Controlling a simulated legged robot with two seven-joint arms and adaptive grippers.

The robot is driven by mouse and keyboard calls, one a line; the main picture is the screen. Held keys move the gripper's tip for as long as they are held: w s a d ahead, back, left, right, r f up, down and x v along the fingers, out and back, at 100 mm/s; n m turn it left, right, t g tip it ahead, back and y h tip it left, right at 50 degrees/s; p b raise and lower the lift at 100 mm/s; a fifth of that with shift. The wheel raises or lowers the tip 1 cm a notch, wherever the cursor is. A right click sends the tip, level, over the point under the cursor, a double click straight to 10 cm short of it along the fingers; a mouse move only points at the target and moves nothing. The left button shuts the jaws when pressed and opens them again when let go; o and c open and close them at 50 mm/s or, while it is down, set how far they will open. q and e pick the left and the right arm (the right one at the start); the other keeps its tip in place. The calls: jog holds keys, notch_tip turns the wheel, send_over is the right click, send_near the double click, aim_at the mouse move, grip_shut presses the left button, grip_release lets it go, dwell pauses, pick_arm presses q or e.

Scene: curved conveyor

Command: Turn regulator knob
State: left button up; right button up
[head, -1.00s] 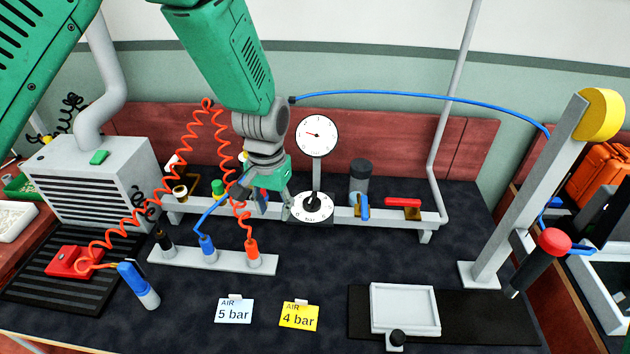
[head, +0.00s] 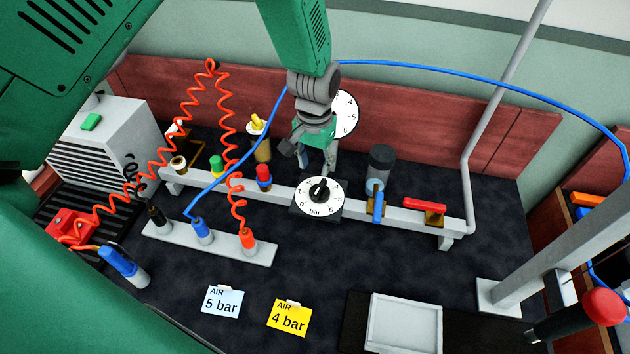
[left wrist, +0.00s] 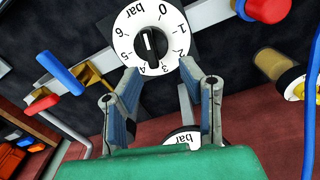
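The regulator knob (head: 319,190) is black with a white pointer line, on a white dial numbered to 6 and marked "bar". My left gripper (head: 308,158) is behind the dial in the head view. Its two fingers are spread in the left wrist view (left wrist: 160,84), with nothing between them; contact with the dial cannot be told. The round pressure gauge (head: 345,113) is partly hidden behind my arm. My right gripper is not in view.
A white "5 bar" card (head: 222,301) and a yellow "4 bar" card (head: 289,318) lie in front. A grey rail (head: 285,193) carries valves, including a blue lever (head: 378,207) and red handle (head: 425,205). A coiled orange hose (head: 184,110) and blue hose (head: 470,78) run nearby.

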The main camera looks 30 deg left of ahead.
aim_at(322, 187)
pick_arm(q)
jog(key=d+f, duration=0.2)
jog(key=f, duration=0.3)
jog(key=shift+d+f, duration=0.25)
jog(key=shift+d, duration=0.15)
jog(key=shift+f, duration=0.3)
jog(key=shift+s+a+f, duration=0.1)
jog(key=shift+a+f, duration=0.15)
jog(key=shift+a, duration=0.05)
jog(key=shift+a+f, duration=0.35)
jog(key=shift+a, duration=0.5)
jog(key=shift+c, duration=1)
jog(key=shift+d, duration=0.15)
grip_shut()
jog(key=shift+d+r, duration=0.15)
jog(key=shift+d, duration=0.5)
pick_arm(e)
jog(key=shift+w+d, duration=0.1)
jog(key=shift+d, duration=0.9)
